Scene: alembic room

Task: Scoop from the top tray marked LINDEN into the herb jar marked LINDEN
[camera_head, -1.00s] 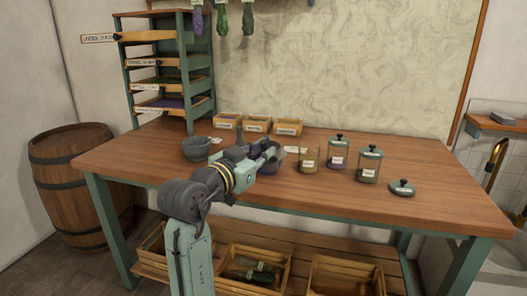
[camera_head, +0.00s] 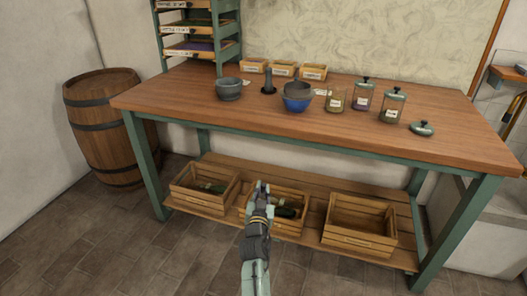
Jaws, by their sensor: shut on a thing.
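My gripper (camera_head: 262,188) is low, in front of or over the middle crate on the lower shelf. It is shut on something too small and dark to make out. The tray rack (camera_head: 228,40) stands at the table's back left; its lower trays show, and the top tray is out of view. An open jar (camera_head: 336,102) without a lid stands on the table. Two lidded jars, one with purplish contents (camera_head: 362,98) and one greenish (camera_head: 392,108), stand to its right. The jar labels are too small to read. A loose lid (camera_head: 422,128) lies on the right.
A grey mortar (camera_head: 228,90), a dark upright tool (camera_head: 268,82) and a blue bowl (camera_head: 297,105) with a grey bowl in it stand on the table (camera_head: 190,110). Small labelled boxes (camera_head: 283,70) line the back. Crates (camera_head: 360,240) fill the lower shelf. A barrel (camera_head: 103,130) stands left.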

